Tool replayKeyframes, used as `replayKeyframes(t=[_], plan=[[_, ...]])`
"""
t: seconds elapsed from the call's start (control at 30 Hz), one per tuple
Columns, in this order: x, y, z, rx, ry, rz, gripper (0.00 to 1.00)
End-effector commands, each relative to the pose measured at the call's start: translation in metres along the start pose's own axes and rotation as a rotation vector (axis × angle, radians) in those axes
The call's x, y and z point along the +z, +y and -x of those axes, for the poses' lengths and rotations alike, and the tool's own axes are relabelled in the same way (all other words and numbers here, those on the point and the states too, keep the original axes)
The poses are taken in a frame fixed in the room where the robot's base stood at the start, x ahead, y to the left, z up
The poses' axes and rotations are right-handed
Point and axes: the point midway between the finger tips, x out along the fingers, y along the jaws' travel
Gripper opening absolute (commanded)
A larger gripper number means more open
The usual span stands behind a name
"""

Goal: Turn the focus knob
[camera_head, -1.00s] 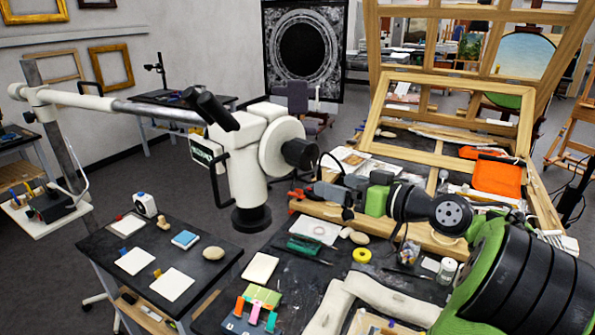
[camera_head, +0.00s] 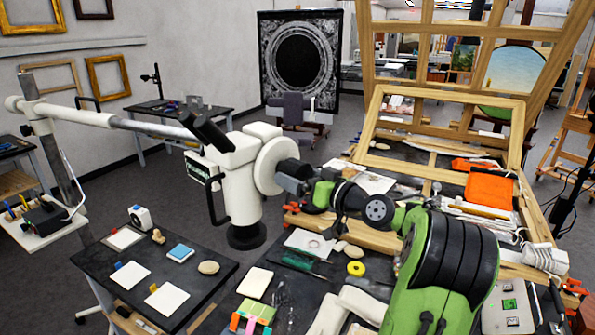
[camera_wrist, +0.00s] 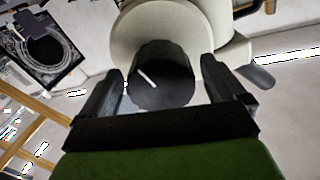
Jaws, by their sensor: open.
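The focus knob (camera_wrist: 163,75) is a dark cylinder with a white line, on a round cream disc (camera_wrist: 160,30) of the microscope. In the wrist view it sits between the two fingers of my gripper (camera_wrist: 164,85), which is open, one finger on each side. The white line slants from upper left to lower right. In the head view the microscope (camera_head: 240,190) hangs from a long boom arm. My gripper (camera_head: 300,180) is at the right side of its cream disc, and the knob there is largely hidden. I cannot tell whether the fingers touch the knob.
A dark table (camera_head: 90,265) with white tiles stands below left of the microscope. The workbench (camera_head: 290,290) below my arm holds a screwdriver, yellow tape and other tools. A wooden frame (camera_head: 375,110) stands behind my arm. Eyepieces (camera_head: 205,130) stick out at the upper left.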

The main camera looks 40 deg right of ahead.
Motion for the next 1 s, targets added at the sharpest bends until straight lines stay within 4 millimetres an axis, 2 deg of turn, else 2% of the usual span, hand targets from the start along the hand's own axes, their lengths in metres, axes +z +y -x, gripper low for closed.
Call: replayKeyframes(t=[0.13, 0.37, 0.7, 1.0], plan=[[-0.0009, -0.0005, -0.0106, 0.000, 0.000, 0.001, 0.97], [0.0003, -0.0001, -0.0110, 0.000, 0.000, 0.001, 0.95], [0.0004, -0.0001, -0.0106, 0.000, -0.001, 0.001, 0.44], [0.0001, -0.0003, -0.0106, 0.000, -0.002, -0.049, 0.44]])
